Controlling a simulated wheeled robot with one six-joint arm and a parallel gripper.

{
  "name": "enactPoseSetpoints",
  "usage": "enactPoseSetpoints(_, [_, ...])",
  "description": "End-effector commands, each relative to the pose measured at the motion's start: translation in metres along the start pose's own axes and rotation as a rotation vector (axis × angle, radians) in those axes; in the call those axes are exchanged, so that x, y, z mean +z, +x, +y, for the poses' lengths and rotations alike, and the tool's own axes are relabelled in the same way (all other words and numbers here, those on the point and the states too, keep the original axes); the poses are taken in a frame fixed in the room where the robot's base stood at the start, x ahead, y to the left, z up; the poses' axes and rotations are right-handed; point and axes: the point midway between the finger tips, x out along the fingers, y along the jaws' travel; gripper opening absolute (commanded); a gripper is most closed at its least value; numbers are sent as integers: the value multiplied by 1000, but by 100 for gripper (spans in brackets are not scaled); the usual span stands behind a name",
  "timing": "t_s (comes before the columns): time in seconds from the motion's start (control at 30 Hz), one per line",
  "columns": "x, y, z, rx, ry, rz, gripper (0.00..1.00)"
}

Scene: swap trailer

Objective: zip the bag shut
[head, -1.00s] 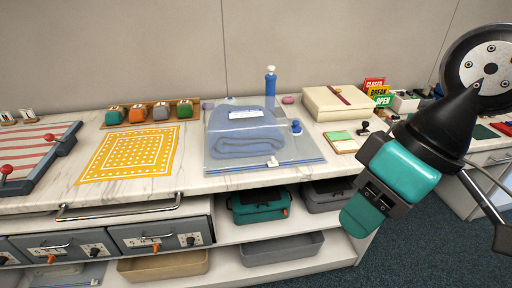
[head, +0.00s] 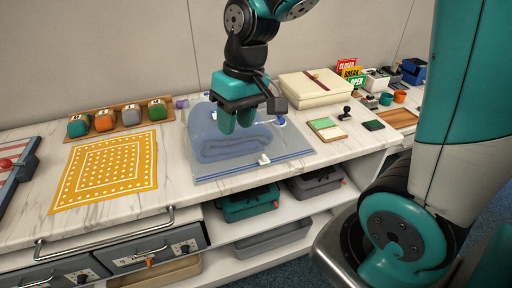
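The clear bag (head: 285,152) lies flat on the marble counter with a folded blue towel (head: 222,150) inside. A small white zip slider (head: 264,160) sits near the bag's front edge, towards the middle. I cannot tell whether the fingertips touch the bag. My gripper hides part of the towel and the bag's back edge. A blue knob-like piece (head: 281,121) shows at the bag's back right.
A yellow dotted cloth (head: 107,170) lies left of the bag, with a rack of colored blocks (head: 118,120) behind it. A cream box (head: 312,87) stands back right. A notepad (head: 326,129) and black stamp (head: 345,113) are right of the bag.

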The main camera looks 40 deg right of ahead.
Motion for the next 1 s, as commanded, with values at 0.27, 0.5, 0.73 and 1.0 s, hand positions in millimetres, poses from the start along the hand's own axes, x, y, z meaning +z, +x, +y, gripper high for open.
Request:
enactPoseSetpoints(0.27, [-54,22,132,162,370,-43,38])
enactPoseSetpoints(0.5, [-55,42,157,189,426,-51,38])
enactPoseSetpoints(0.73, [-50,88,163,188,424,-55,38])
enactPoseSetpoints(1.0, [-44,149,173,187,423,-55,38])
